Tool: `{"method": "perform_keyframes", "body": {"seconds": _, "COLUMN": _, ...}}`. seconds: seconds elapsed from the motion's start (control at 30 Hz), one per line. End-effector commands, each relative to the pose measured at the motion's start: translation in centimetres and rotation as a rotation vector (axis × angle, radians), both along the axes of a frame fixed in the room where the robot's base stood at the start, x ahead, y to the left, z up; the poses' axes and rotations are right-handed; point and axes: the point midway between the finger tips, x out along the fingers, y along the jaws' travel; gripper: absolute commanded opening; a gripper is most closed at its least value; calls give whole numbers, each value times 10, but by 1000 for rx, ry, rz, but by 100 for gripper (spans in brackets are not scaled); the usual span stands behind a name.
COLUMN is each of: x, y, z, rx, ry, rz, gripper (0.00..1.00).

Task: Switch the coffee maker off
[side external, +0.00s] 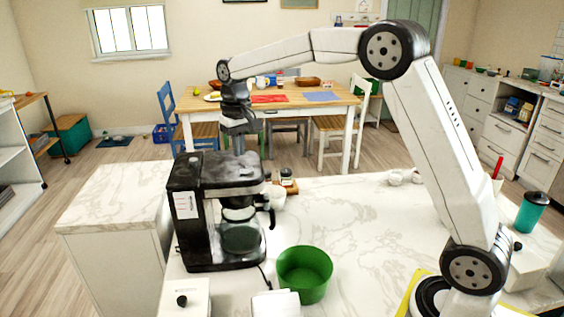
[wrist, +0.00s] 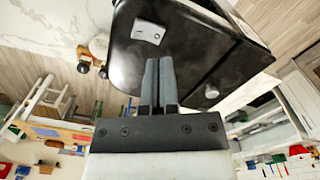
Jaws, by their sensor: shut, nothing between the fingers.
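The black coffee maker (side external: 188,230) stands upright on the white marble counter, with a glass carafe (side external: 240,232) in it. In the side external view my gripper (side external: 239,148) points down just above and behind the top of the coffee maker; its tips are partly hidden by the machine. In the wrist view my gripper (wrist: 159,62) is shut and empty, its fingers over the coffee maker's dark top (wrist: 190,30). A small light panel with marks (wrist: 148,32) lies just beyond the fingertips. I cannot tell whether the fingers touch the machine.
A green bowl (side external: 304,274) stands on the counter right of the coffee maker. A small jar (side external: 287,176) and a white cup (side external: 275,197) are behind it. A white box (side external: 185,300) is in front. The counter's middle right (side external: 370,225) is clear.

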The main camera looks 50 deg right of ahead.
Motion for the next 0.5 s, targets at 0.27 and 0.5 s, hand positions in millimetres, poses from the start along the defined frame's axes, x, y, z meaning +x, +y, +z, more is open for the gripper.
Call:
{"method": "perform_keyframes", "body": {"seconds": 0.27, "x": 0, "y": 0, "z": 16, "rx": -1, "ry": -3, "rz": 0, "gripper": 0}}
{"method": "perform_keyframes", "body": {"seconds": 0.5, "x": 0, "y": 0, "z": 28, "rx": -1, "ry": -2, "rz": 0, "gripper": 0}}
